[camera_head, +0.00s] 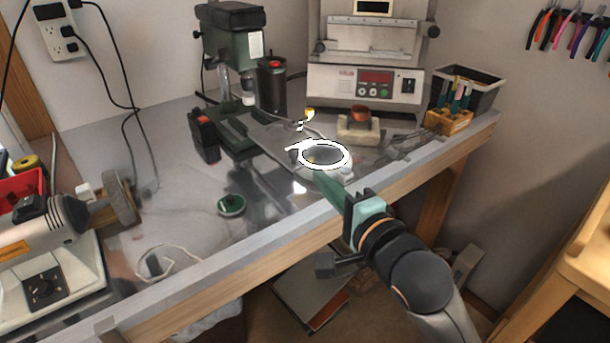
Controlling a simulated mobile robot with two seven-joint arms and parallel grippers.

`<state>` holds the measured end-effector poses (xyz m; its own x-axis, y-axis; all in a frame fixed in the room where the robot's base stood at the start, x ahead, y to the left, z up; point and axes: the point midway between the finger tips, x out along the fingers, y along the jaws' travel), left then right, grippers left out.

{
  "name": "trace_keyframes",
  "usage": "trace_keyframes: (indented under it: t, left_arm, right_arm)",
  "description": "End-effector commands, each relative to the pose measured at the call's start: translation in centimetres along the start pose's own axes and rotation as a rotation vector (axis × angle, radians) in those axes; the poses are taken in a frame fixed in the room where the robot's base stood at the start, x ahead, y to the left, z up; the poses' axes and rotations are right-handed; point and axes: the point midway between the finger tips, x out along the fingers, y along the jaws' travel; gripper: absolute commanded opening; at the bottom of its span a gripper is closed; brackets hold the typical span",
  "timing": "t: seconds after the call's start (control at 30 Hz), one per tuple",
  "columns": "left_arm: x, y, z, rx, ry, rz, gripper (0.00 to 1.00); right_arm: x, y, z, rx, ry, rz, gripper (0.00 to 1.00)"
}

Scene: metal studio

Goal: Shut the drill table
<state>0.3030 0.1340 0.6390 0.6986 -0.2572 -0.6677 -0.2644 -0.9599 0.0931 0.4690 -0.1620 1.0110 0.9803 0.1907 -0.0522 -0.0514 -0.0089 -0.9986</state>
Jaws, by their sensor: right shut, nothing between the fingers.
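The drill press (232,62), with a dark green head, stands at the back left of the workbench. A flat grey metal plate (262,133) at its foot looks like the drill table; it reaches out toward the front right, and its near end is partly hidden. My right gripper (320,177) comes in from the lower right over the bench's front edge. Its green fingers are shut and empty, with their tips close to the plate's near end. I cannot tell whether they touch it. A white ring (325,143) shows just above the fingertips. My left gripper is not in view.
A furnace-like machine (366,84) stands at the back, with a black bin (478,83) to its right. A round green-topped tin (231,205) lies on the bench left of my gripper. A grinder (60,225) fills the left.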

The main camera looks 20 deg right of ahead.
Motion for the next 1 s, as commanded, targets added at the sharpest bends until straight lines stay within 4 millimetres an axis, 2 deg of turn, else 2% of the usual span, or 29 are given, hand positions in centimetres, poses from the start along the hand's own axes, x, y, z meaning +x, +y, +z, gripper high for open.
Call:
trace_keyframes:
  t: [0.03,0.2,0.4,1.0]
  left_arm:
    - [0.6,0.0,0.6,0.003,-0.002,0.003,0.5]
    - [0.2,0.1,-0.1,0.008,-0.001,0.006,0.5]
    - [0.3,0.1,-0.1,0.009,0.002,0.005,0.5]
    - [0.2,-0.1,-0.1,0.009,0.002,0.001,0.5]
  right_arm:
    - [0.5,0.3,0.0,-0.003,0.0,-0.004,0.0]
    - [3.7,-0.1,-0.1,-0.004,0.001,0.001,0.0]
    - [6.0,-0.1,0.0,-0.004,0.001,0.0,0.0]
    - [7.4,-0.1,-0.1,-0.001,0.002,0.001,0.0]
